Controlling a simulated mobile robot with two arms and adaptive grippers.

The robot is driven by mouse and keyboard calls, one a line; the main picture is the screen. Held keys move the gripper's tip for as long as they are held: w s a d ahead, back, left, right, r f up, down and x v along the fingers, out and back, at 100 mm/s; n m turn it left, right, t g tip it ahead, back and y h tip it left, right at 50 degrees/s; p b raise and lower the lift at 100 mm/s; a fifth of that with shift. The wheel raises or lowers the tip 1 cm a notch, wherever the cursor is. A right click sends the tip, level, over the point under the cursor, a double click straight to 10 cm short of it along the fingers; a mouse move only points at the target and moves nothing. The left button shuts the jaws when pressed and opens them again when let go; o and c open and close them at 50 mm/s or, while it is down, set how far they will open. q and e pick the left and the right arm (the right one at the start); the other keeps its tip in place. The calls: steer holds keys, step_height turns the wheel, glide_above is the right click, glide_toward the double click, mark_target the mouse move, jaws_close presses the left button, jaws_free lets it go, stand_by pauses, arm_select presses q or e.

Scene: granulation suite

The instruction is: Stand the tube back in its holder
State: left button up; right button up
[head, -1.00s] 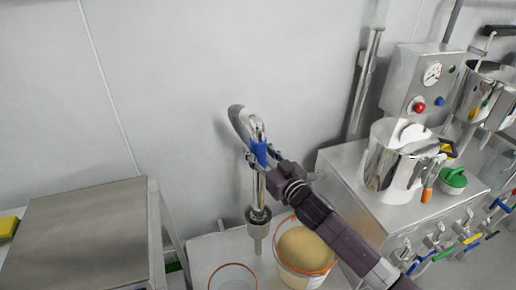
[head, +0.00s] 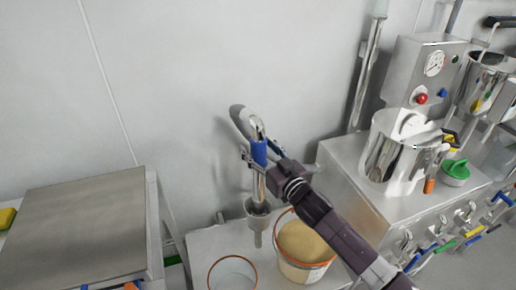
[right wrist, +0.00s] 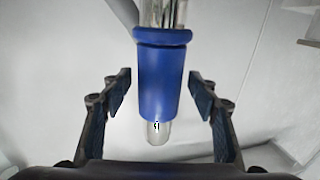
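The tube (head: 258,184) is a shiny metal pipe with a blue sleeve (head: 260,153) and a curved hose end at its top. It stands nearly upright, its lower end inside the grey cup-shaped holder (head: 258,223). The inside of the holder is hidden. My right gripper (head: 262,155) is open around the blue sleeve. The right wrist view shows the sleeve (right wrist: 159,80) between the fingers, with a gap on each side. My left gripper is not in view.
A bucket of beige powder (head: 304,245) stands right of the holder, below my right arm. Another orange-rimmed container (head: 232,274) stands in front. A steel machine (head: 340,178) is at right, a flat metal table (head: 80,225) at left. The wall is close behind the tube.

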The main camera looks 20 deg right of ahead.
steer(key=shift+f, duration=0.2)
steer(key=shift+s+d, duration=0.1)
steer(key=shift+s, duration=0.25)
steer(key=v, duration=1.1)
steer(key=shift+r, duration=0.15)
steer(key=shift+s+d, duration=0.1)
steer(key=shift+s, duration=0.05)
